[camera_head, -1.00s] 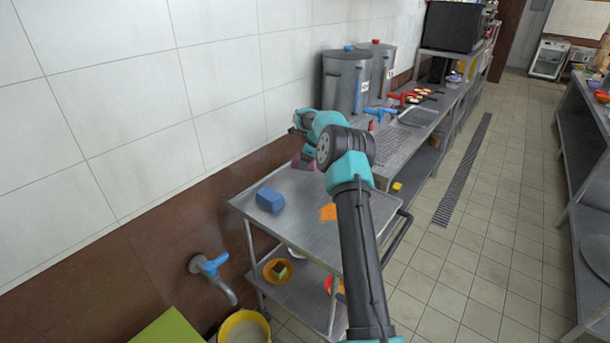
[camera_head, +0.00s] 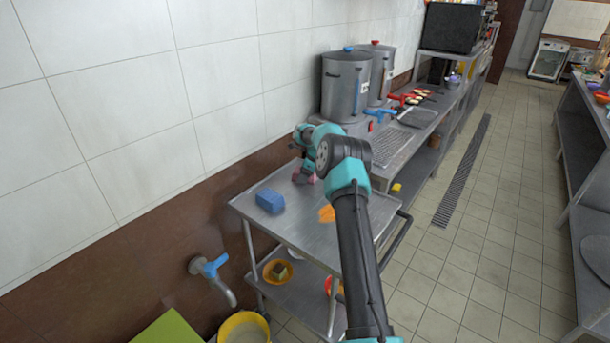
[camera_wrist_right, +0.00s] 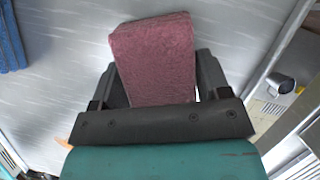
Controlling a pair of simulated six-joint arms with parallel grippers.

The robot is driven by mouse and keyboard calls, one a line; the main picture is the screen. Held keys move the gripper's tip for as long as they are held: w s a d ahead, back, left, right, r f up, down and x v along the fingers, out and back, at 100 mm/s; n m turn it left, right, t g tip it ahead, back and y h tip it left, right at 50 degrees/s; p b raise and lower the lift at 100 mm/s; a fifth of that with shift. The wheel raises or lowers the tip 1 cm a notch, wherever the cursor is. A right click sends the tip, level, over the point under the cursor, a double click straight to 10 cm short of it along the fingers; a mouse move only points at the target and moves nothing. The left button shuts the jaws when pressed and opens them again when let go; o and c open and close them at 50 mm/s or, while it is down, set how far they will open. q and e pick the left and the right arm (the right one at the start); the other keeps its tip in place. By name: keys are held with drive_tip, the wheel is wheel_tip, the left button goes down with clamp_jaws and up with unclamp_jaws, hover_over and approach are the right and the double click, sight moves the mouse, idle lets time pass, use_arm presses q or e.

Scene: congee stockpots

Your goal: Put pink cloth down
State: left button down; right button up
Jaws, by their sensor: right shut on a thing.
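The pink cloth (camera_wrist_right: 153,60) is a folded, dusky pink block between the fingers of my right gripper (camera_wrist_right: 155,85) in the right wrist view. In the head view my right gripper (camera_head: 304,172) is over the far part of the steel cart top (camera_head: 299,231), with a bit of the pink cloth (camera_head: 311,179) showing at it. The gripper is shut on the cloth. I cannot tell whether the cloth touches the cart top. My left gripper is not in view.
A blue folded cloth (camera_head: 270,201) lies on the cart's left part; it also shows in the right wrist view (camera_wrist_right: 10,40). An orange cloth (camera_head: 327,213) lies beside my arm. Two steel stockpots (camera_head: 345,86) stand behind. The cart's middle is bare.

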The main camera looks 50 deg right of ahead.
drive_tip(key=shift+f, duration=0.35)
drive_tip(key=o, duration=0.8)
drive_tip(key=shift+s+a+f, duration=0.1)
drive_tip(key=shift+f, duration=0.1)
drive_tip(key=shift+r, duration=0.5)
drive_tip(key=v, duration=1.2)
drive_tip(key=shift+r, duration=0.1)
